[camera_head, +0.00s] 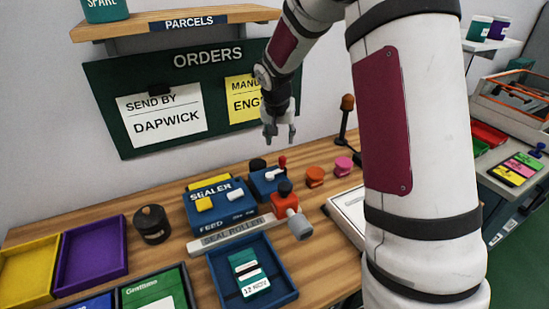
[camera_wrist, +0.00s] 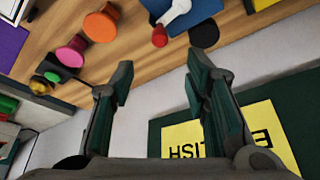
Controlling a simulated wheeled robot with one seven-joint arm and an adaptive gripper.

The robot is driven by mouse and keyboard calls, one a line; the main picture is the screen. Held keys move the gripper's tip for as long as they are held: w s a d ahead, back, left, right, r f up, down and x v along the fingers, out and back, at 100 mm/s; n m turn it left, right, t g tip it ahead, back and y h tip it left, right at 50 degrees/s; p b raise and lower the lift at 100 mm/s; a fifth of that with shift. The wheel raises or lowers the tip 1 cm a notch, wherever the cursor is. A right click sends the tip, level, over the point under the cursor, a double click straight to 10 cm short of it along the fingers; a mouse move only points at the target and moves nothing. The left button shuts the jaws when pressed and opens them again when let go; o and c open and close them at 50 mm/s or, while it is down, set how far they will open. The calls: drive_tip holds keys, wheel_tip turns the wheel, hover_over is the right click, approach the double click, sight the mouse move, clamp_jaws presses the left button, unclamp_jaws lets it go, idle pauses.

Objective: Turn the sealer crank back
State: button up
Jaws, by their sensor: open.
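The blue sealer (camera_head: 212,207) stands on the wooden bench, with its SEALER and FEED labels facing me. Just right of it is a smaller blue box (camera_head: 262,186) with a white lever arm ending in a red knob (camera_head: 282,160). In the wrist view this red knob (camera_wrist: 159,38) shows at the top, beyond the fingertips. In front, a red and orange part with a grey end (camera_head: 300,227) sits at the right end of the seal roller bar (camera_head: 236,232). I cannot tell which is the crank. My gripper (camera_head: 279,138) is open and empty, above and behind the sealer, apart from everything.
A blue tray (camera_head: 286,280) with a dated packet lies in front of the roller. A dark round pot (camera_head: 152,225) stands left. Orange (camera_head: 315,176) and pink (camera_head: 343,165) knobs are at right. The green orders board (camera_head: 110,83) is on the wall close behind my gripper.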

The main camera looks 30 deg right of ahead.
sight(282, 158)
drive_tip(key=x, duration=1.3)
drive_tip(key=shift+f, duration=0.15)
clamp_jaws()
